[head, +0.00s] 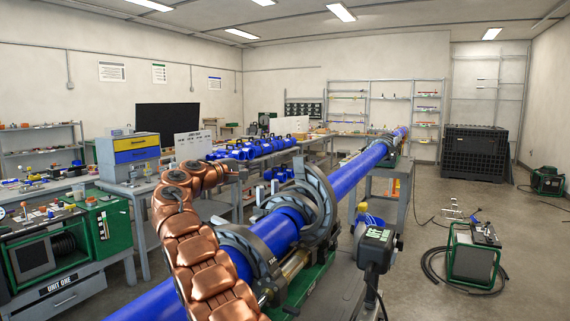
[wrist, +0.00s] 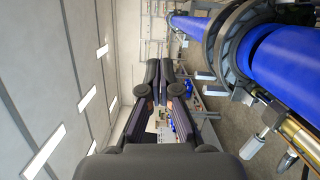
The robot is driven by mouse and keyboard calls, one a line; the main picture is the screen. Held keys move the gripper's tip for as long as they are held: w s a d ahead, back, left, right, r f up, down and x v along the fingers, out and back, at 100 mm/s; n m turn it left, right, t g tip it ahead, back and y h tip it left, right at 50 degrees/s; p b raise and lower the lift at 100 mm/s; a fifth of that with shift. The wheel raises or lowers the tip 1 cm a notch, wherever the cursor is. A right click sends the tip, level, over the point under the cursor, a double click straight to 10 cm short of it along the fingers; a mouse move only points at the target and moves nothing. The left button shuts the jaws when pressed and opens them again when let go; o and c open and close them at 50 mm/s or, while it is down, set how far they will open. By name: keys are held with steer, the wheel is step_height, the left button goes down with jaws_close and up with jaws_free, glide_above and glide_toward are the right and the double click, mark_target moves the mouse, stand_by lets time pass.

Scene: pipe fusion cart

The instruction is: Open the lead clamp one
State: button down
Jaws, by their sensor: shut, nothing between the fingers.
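The blue pipe (head: 275,233) runs diagonally through the fusion cart's clamps. Large grey ring clamps (head: 311,205) stand around the pipe at mid-picture, with upright grey lugs at their tops. Another grey clamp (head: 247,250) sits nearer, partly behind my copper-coloured arm. I cannot tell which of them is clamp one. In the wrist view a dark ring clamp (wrist: 228,45) is closed around the blue pipe (wrist: 285,65) at the upper right, with grey bolts or handles at its side. My gripper (wrist: 160,66) is shut and empty, pointing past the clamp, to its left and apart from it.
A green machine (head: 105,228) and a bench with a blue and yellow box (head: 135,150) stand at the left. Blue fittings (head: 255,147) cover a table behind the pipe. A grey control box (head: 375,245) stands right of the clamps. The right floor holds a green-framed unit (head: 474,255) and cables.

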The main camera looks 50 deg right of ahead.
steer(key=s+d+p, duration=0.3)
steer(key=d, duration=0.8)
steer(key=shift+s+d+r, duration=0.2)
steer(key=shift+d+r, duration=0.05)
steer(key=shift+r, duration=0.15)
stand_by(0.6)
stand_by(0.3)
steer(key=shift+s, duration=0.1)
